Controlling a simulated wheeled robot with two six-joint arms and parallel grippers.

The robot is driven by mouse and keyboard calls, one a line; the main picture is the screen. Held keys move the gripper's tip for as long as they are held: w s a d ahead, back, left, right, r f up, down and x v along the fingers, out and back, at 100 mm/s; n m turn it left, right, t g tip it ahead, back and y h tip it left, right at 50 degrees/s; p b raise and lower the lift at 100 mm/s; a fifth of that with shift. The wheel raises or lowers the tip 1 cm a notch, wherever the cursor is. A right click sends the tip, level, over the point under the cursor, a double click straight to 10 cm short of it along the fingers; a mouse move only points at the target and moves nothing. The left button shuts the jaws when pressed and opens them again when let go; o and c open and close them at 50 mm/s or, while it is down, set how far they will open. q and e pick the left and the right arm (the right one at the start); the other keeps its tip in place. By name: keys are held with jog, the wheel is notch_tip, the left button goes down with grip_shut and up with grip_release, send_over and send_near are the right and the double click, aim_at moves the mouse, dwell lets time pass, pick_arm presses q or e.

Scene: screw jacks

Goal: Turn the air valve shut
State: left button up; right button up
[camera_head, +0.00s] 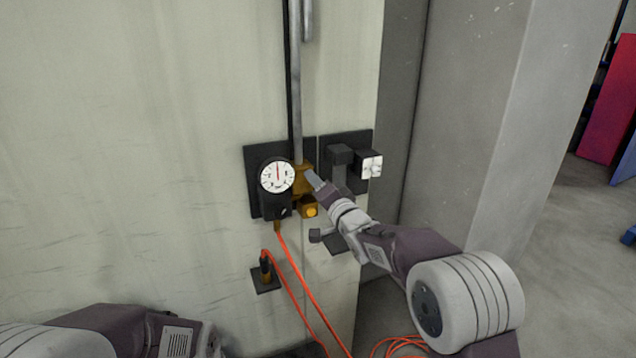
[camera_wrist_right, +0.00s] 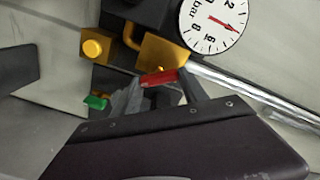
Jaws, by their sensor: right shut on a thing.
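The air valve's brass body (camera_head: 302,178) sits on a dark wall plate at the foot of a grey vertical pipe, beside a round white gauge (camera_head: 277,174). In the right wrist view the brass body (camera_wrist_right: 165,52) has a small red handle (camera_wrist_right: 158,77) at its front. My right gripper (camera_head: 314,181) reaches the valve from the right. In the right wrist view its fingers (camera_wrist_right: 160,90) are shut on the red handle. In the head view the handle is hidden behind the gripper. My left forearm shows at the lower left; its gripper is out of view.
A yellow button (camera_head: 311,211) is just below the valve. A black bracket with a white block (camera_head: 370,165) is mounted to the right. Orange hoses (camera_head: 295,275) hang below the gauge to the floor. A small green piece (camera_wrist_right: 96,102) lies left of my right fingers.

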jog(key=shift+f+m+p, duration=0.2)
jog(key=shift+m+p, duration=0.55)
jog(key=shift+m, duration=2.85)
jog(key=o, duration=1.4)
